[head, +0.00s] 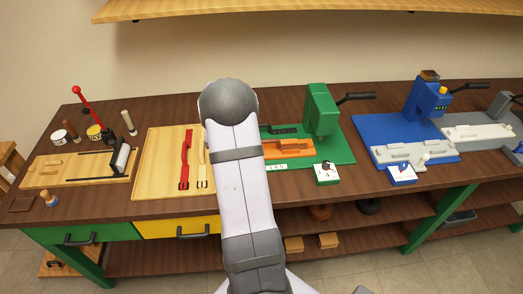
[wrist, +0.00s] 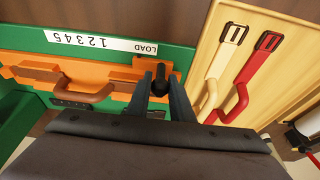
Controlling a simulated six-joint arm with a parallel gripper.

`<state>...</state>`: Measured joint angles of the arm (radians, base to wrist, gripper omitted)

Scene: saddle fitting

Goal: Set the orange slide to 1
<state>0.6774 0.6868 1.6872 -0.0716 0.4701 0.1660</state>
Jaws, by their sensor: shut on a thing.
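The orange slide (wrist: 120,78) lies on the green base in the wrist view, with a brown loop strap (wrist: 88,92) on it. In the head view part of the orange slide (head: 290,148) shows to the right of my arm. A white scale strip (wrist: 95,42) reads 1 to 5 upside down, with LOAD at its right end. My gripper (wrist: 160,88) is shut on a black knob (wrist: 160,76) at the slide's LOAD end. The slide's exact setting is hard to read. My gripper is hidden behind my arm in the head view.
A green press (head: 320,110) with a black lever stands behind the slide. A pale wooden board (wrist: 215,50) with a cream strap (wrist: 222,70) and a red strap (wrist: 252,75) lies close beside the gripper. A blue press (head: 425,100) stands farther right.

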